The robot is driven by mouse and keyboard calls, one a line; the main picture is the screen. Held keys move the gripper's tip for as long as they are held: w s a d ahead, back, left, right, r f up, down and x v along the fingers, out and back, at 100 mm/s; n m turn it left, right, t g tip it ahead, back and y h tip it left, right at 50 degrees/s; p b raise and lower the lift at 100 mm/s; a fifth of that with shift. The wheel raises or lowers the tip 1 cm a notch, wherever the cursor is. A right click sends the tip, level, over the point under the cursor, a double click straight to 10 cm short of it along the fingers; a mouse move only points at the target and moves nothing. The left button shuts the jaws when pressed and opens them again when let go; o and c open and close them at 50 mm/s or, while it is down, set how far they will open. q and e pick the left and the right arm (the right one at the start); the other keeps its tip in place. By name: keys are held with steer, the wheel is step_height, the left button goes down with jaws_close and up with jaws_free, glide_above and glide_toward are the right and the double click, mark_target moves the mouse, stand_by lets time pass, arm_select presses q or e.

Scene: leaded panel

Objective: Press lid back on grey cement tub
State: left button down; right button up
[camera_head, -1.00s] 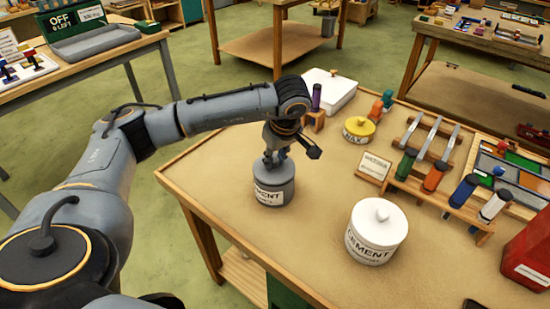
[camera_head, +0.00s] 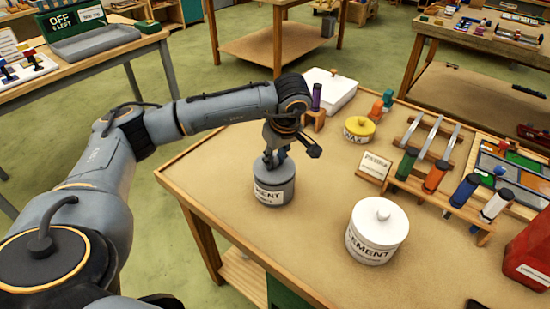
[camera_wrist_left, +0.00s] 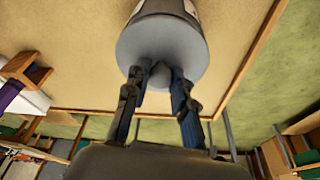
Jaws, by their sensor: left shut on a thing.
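The grey cement tub (camera_head: 275,192) stands upright on the tan worktable, with a white label on its front. Its grey lid (camera_wrist_left: 145,45) shows as a round disc in the left wrist view, with a small knob at its near edge. In the head view the lid sits over the tub's mouth; I cannot tell whether it is fully seated. My left gripper (camera_head: 273,160) points down at the lid, and its fingers (camera_wrist_left: 160,80) are shut on the knob. The fingers partly hide the knob and lid top. My right gripper is out of view.
A white cement tub (camera_head: 377,240) stands to the right. A yellow wax tin (camera_head: 358,130), a white box (camera_head: 331,90), a small sign (camera_head: 374,166) and a wooden rack with coloured-handled tools (camera_head: 440,185) lie behind. The table is clear left of the grey tub.

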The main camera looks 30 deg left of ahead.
arm_select(q)
steer(key=shift+f+b, duration=0.2)
steer(key=shift+b, duration=0.2)
stand_by(1.1)
stand_by(0.3)
steer(key=c, duration=1)
jaws_free()
steer(key=shift+c, duration=0.2)
steer(key=shift+f+b, duration=0.45)
steer(key=shift+f, duration=0.1)
steer(key=shift+r, duration=0.2)
stand_by(0.3)
steer(key=o, duration=0.6)
steer(key=shift+o, duration=0.2)
steer(key=shift+r, duration=0.1)
